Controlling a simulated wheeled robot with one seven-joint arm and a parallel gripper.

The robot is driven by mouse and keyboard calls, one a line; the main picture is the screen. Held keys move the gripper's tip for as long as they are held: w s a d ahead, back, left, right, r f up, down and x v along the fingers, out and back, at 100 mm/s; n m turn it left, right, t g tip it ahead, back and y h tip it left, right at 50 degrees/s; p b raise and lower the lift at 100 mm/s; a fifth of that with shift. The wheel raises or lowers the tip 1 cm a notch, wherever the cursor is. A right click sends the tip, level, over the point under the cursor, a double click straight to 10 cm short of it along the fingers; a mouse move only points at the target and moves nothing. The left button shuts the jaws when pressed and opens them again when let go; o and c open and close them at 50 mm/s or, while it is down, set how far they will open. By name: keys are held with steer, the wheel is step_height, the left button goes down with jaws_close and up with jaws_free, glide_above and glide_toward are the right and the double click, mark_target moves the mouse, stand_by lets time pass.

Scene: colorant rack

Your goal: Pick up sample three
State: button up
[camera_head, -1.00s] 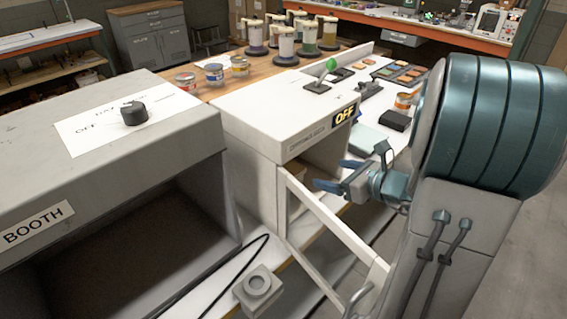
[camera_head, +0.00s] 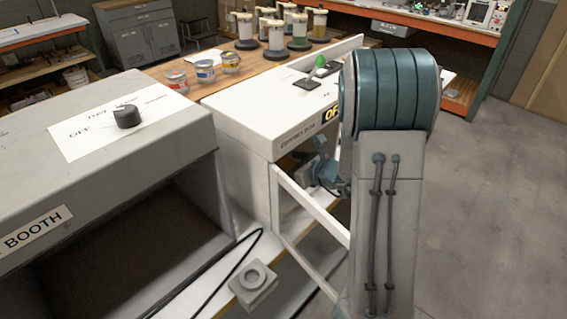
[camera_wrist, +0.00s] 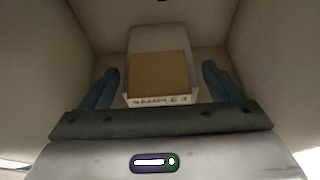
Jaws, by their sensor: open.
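In the wrist view my gripper (camera_wrist: 160,70) is open, with a blue finger on each side. Between and beyond the fingers is a tan square panel (camera_wrist: 160,74) with a white, lettered lower edge, inside a pale enclosure. The panel appears apart from both fingers. In the head view the teal wrist part is at the front opening of the white box (camera_head: 262,113) marked OFF. The fingertips and panel are hidden there.
The enclosure walls (camera_wrist: 265,55) stand close on both sides of my gripper. A grey booth (camera_head: 190,130) stands to the left. Several small cans (camera_head: 205,71) and lidded jars (camera_head: 276,35) stand behind on the wooden top.

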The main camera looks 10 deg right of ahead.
steer(key=c, duration=1)
steer(key=shift+b, duration=0.3)
steer(key=shift+c, duration=0.2)
